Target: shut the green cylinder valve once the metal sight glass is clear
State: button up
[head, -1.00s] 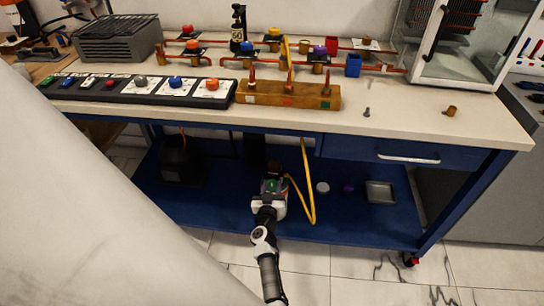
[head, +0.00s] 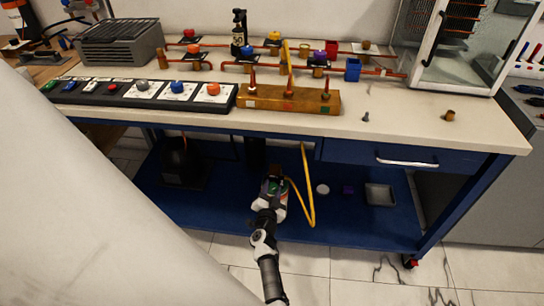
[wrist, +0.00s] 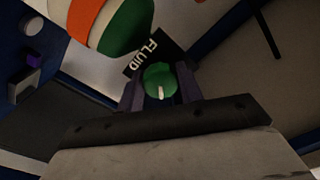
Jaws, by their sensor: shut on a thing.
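The green valve knob (wrist: 158,80) with a white mark sits between the fingers of my gripper (wrist: 160,88) in the wrist view. My gripper is shut on it. Beside it is a cylinder (wrist: 112,22) with orange, white and green bands. A dark label (wrist: 150,50) reading FLUID lies behind the knob. In the head view my gripper (head: 271,190) is low under the bench, over the blue lower shelf, and mostly hides the knob. I cannot tell which fitting on the bench is the metal sight glass, or whether it is clear.
A yellow hose (head: 309,190) runs down close to the right of my gripper. The bench top (head: 400,125) overhangs it. A dark object (head: 180,160) stands left.

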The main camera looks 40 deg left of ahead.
jog(key=m, duration=0.4)
jog(key=shift+m, duration=0.3)
jog(key=shift+m+b, duration=0.6)
jog(key=shift+m, duration=1.6)
jog(key=o, duration=1)
